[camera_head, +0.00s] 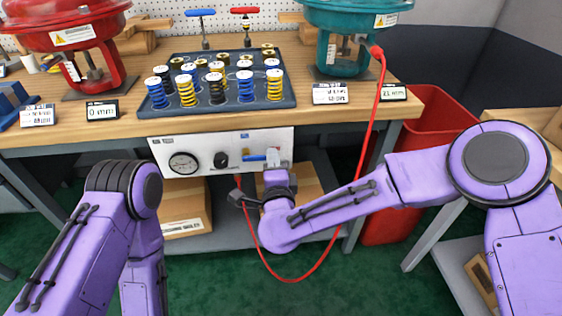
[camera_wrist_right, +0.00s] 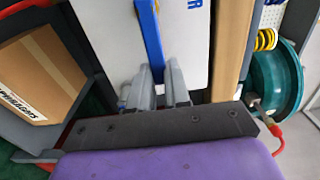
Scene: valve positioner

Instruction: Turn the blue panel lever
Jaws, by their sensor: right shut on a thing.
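The blue panel lever (camera_head: 254,158) sits on the right part of the white panel (camera_head: 205,139) under the bench's front edge. It lies about level in the head view. My right gripper (camera_head: 276,163) is at the lever's right part, its fingers shut on it. In the right wrist view the blue lever (camera_wrist_right: 149,32) runs down to between the grey fingers (camera_wrist_right: 161,84). The fingers hide the gripped part of the lever. My left arm shows at the lower left, but its gripper is out of view.
The panel also carries a round gauge (camera_head: 183,163) and a black knob (camera_head: 221,160). A tray (camera_head: 217,113) of springs stands on the bench. Cardboard boxes (camera_head: 184,203) and a red bin (camera_head: 415,140) are below.

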